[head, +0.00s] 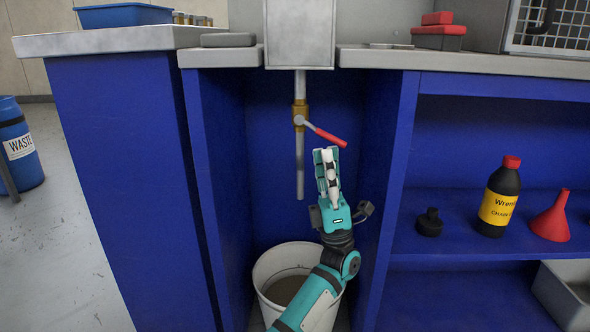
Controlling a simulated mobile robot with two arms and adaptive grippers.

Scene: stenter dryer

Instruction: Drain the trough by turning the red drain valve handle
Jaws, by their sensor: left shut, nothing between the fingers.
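The red drain valve handle (327,136) points to the right and slightly down from a brass valve (299,113). The valve sits on a grey vertical drain pipe (300,165) under the trough (300,40), inside the blue cabinet bay. My left gripper (326,152) is shut and empty. It points upward, with its fingertips just below the handle's free end; I cannot tell whether they touch. A white bucket (262,277) stands on the floor under the pipe, partly hidden by my left arm. My right gripper is not in view.
Blue bay walls (213,160) stand close on both sides. The right shelf holds a black bottle (499,197), a red funnel (552,216) and a black cap-like item (429,222). A grey counter (470,62) runs above. A waste drum (18,145) stands far left.

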